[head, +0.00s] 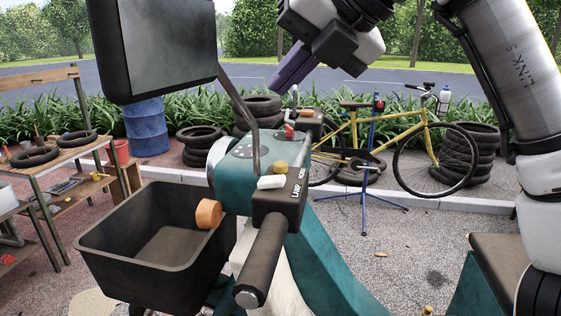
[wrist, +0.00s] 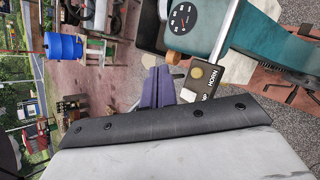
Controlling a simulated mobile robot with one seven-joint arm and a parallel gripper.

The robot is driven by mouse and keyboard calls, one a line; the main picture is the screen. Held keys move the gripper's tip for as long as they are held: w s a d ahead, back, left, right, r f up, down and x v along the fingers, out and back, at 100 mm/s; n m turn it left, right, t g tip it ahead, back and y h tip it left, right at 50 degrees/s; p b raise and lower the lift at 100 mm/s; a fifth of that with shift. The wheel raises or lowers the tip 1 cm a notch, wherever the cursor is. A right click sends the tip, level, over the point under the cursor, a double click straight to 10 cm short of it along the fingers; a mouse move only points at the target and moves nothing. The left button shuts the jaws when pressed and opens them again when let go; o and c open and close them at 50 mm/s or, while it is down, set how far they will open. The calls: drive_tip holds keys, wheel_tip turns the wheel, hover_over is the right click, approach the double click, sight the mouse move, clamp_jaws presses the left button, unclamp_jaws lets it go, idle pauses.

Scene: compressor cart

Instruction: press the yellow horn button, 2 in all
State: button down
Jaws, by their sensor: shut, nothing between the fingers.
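The yellow horn button (head: 281,168) is a round cap on the dark control box (head: 278,205) at the near handlebar grip, beside the word HORN. It also shows in the wrist view (wrist: 197,73), to the right of the fingertips. A white lamp switch (head: 271,182) sits just in front of it, beside the word LAMP. My gripper (head: 276,86) has purple fingers, shut and empty, up in the air above the handlebar and clear of the button. In the wrist view the fingers (wrist: 159,72) are together. Whether the button is pressed in cannot be told.
A dark mirror or screen (head: 155,45) on a bent stalk rises beside the control box. The black grip (head: 262,262) points toward me. An open black bin (head: 150,270) is at the left. A second box (head: 311,124) with a red part is on the far handlebar.

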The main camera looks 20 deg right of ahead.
drive_tip(key=b, duration=0.2)
hover_over(287, 174)
wheel_tip(287, 174, down, 7)
drive_tip(key=shift+f, duration=0.5)
idle(1.7)
drive_tip(key=shift+f+b, duration=0.4)
drive_tip(key=shift+b, duration=0.05)
drive_tip(key=shift+f+b, duration=0.35)
drive_tip(key=shift+f, duration=0.1)
idle(0.4)
idle(0.3)
drive_tip(key=shift+r+p, duration=0.75)
drive_tip(key=shift+r, duration=0.15)
